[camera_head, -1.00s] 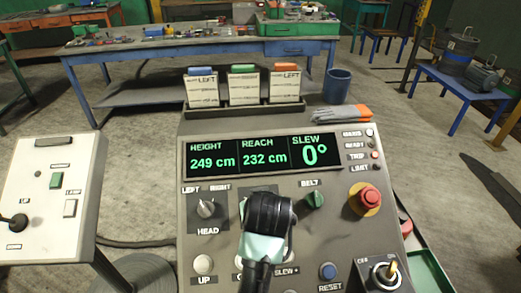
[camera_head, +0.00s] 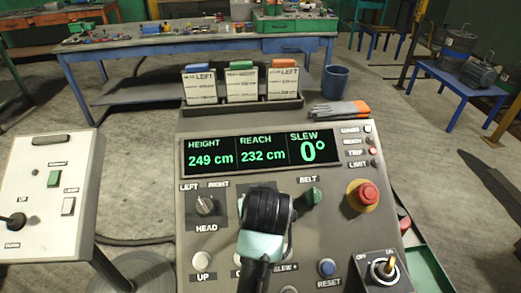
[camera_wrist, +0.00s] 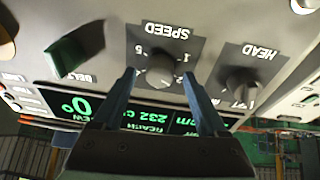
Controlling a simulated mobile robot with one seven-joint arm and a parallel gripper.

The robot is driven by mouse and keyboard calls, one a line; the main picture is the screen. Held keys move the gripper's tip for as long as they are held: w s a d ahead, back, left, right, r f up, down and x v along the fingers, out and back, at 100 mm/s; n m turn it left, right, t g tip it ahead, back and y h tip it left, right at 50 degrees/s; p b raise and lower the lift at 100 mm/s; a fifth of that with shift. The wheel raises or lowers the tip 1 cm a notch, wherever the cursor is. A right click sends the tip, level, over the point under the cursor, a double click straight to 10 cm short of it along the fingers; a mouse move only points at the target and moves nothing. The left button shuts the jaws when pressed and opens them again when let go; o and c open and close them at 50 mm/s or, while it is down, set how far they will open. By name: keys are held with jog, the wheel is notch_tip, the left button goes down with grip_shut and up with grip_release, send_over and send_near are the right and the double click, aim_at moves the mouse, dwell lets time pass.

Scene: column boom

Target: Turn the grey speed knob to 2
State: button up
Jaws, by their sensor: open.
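The grey speed knob (camera_wrist: 160,76) shows in the wrist view, upside down, on a dark plate with a number scale and the word SPEED. Which number its pointer marks is too small to tell for sure. My gripper (camera_wrist: 162,80) is open, its two fingers on either side of the knob in the picture; whether they touch it I cannot tell. In the head view my gripper (camera_head: 262,240) and wrist cover the speed knob, between the head knob (camera_head: 206,206) and the green belt knob (camera_head: 312,196).
The display (camera_head: 262,151) reads height 249 cm, reach 232 cm, slew 0°. A white side panel (camera_head: 45,195) stands at left.

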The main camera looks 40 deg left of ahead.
jog(key=v, duration=1.2)
jog(key=shift+b, duration=0.3)
jog(key=w+d+r+m+t, duration=0.2)
jog(key=w+d+r+t, duration=0.15)
jog(key=r, duration=0.45)
jog(key=w+d+r+m+t, duration=0.25)
jog(key=d+r+t, duration=0.25)
jog(key=r, duration=0.3)
jog(key=w+d+r+m+t, duration=0.2)
jog(key=w+d+r+t, duration=0.2)
jog(key=r, duration=0.4)
jog(key=s+d+r+m+t+h, duration=0.2)
jog(key=s+d+r+t+h, duration=0.1)
jog(key=r, duration=0.6)
jog(key=s+d+r+m+t+h, duration=0.2)
jog(key=s+d+r+t, duration=0.4)
jog(key=d+r, duration=0.2)
jog(key=shift+s+d+r+h, duration=0.25)
jog(key=shift+s+r+h, duration=0.15)
jog(key=shift+r, duration=0.1)
jog(key=shift+t, duration=0.25)
